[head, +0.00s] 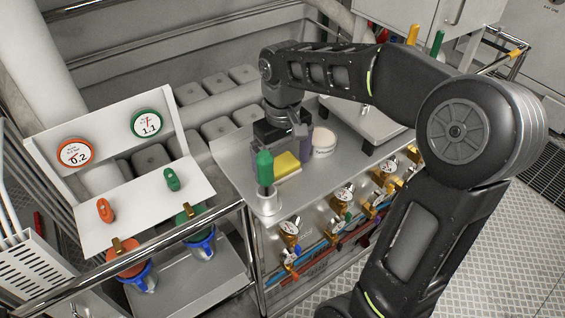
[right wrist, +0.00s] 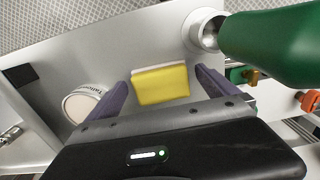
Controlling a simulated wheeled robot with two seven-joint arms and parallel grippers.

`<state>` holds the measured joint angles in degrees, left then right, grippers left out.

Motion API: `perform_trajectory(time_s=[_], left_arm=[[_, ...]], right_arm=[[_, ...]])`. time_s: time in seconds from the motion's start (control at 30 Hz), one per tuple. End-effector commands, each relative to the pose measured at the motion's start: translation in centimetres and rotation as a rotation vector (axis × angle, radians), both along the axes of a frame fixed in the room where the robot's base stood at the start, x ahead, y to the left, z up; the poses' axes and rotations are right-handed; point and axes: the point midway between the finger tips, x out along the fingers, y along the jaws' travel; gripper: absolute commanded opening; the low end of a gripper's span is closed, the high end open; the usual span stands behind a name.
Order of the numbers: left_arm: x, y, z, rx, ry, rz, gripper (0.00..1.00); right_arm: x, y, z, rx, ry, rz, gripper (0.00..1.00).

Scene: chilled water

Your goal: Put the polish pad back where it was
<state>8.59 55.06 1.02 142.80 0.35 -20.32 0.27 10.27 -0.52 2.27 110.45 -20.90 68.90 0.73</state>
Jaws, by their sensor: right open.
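The polish pad, a yellow block with a pale strip along one edge, lies on the metal bench top, below my right gripper in the head view (head: 286,163). My right gripper (head: 287,145) points down over the bench and is open. In the right wrist view the pad (right wrist: 161,85) appears between the two spread purple fingers (right wrist: 162,79), with a gap on each side. The fingers are not closed on it. I cannot tell how far the fingertips are above the bench. My left gripper is not in view.
A green-handled tool (head: 264,169) stands upright in a pale holder (head: 265,202) close beside the pad. A round white tub (head: 324,142) stands on the other side. Gauges and valves (head: 343,195) line the bench front. A labelled board (head: 120,150) stands at left.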

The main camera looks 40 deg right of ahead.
Motion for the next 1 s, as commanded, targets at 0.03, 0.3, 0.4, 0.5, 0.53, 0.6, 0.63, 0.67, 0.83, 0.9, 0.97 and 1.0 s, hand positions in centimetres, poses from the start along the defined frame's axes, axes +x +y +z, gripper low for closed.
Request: perform_trajectory(time_s=[0.03, 0.3, 0.4, 0.5, 0.53, 0.6, 0.63, 0.67, 0.83, 0.9, 0.97, 1.0], left_arm=[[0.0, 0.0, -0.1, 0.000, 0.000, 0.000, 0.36], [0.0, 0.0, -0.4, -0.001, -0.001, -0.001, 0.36], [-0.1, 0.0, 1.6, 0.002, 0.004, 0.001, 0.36], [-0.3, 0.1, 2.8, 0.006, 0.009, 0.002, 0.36], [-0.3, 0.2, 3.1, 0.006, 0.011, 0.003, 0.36], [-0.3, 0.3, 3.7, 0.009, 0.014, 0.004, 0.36], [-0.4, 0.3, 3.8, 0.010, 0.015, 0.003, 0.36], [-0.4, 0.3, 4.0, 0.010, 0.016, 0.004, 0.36], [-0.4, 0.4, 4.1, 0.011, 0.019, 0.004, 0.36], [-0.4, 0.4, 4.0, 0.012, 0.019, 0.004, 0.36], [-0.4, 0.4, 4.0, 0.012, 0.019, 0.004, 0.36], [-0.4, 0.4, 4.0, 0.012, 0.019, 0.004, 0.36]], right_arm=[[0.1, 0.0, 0.5, 0.000, -0.004, 0.000, 0.98], [0.2, 0.0, 5.5, -0.001, -0.007, 0.001, 0.98], [0.1, 0.0, 8.6, 0.000, -0.003, 0.001, 0.98], [0.1, -0.1, 10.3, 0.000, -0.002, 0.001, 0.98], [0.1, -0.1, 10.7, 0.000, -0.002, 0.001, 0.98], [0.1, -0.1, 11.2, 0.000, -0.001, 0.001, 0.98], [0.1, -0.1, 11.4, 0.000, -0.001, 0.001, 0.98], [0.1, -0.1, 11.6, 0.000, -0.001, 0.001, 0.98], [0.1, -0.1, 11.7, 0.000, -0.001, 0.001, 0.98], [0.1, -0.1, 11.7, 0.000, -0.001, 0.001, 0.98], [0.1, -0.1, 11.6, 0.000, -0.001, 0.001, 0.98], [0.1, -0.1, 11.6, 0.000, -0.001, 0.001, 0.98]])
